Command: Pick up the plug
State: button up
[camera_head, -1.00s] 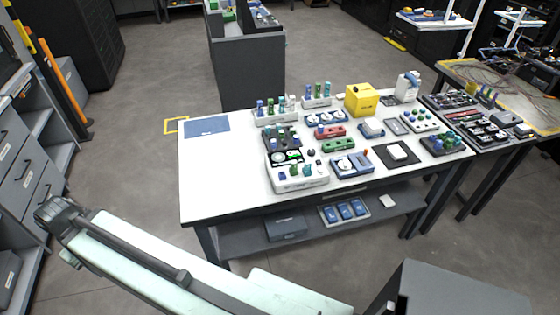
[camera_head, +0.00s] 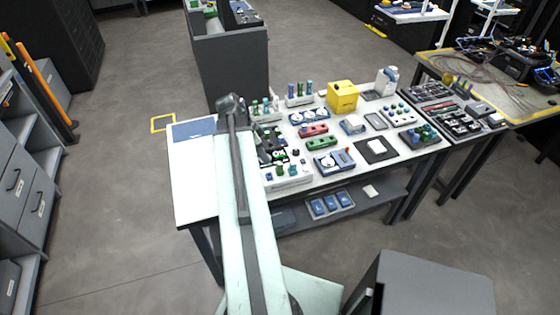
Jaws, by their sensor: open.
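My pale arm reaches over the left part of the white table (camera_head: 195,185), with its dark far joint above the table's back edge. My gripper's fingers cannot be made out; they are hidden or out of view. Small upright coloured pieces stand in a rack (camera_head: 268,116) and another rack (camera_head: 299,101) at the back. A white block (camera_head: 290,181) at the front holds green pieces. Which of these is the plug is too small to tell. My arm hides part of the table and possibly the left ends of some items.
A yellow box (camera_head: 342,96) and a white bottle (camera_head: 386,81) stand at the back right. A blue mat (camera_head: 194,129) lies at the table's back left. The table's left part is mostly bare. A lower shelf holds blue trays (camera_head: 331,204). A grey cabinet (camera_head: 230,68) stands behind.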

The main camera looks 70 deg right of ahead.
aim_at(279, 163)
jog(key=shift+m, duration=0.5)
jog(key=s+d+f+b, duration=0.1)
jog(key=f+b, duration=0.1)
jog(key=s+d+f+b, duration=0.1)
jog(key=s+f+b, duration=0.1)
jog(key=b, duration=0.1)
jog(key=s+d+f+b, duration=0.1)
jog(key=f+b, duration=0.1)
jog(key=f, duration=0.1)
jog(key=shift+s+d, duration=0.25)
jog(key=shift+s, duration=0.15)
jog(key=shift+r, duration=0.2)
grip_shut()
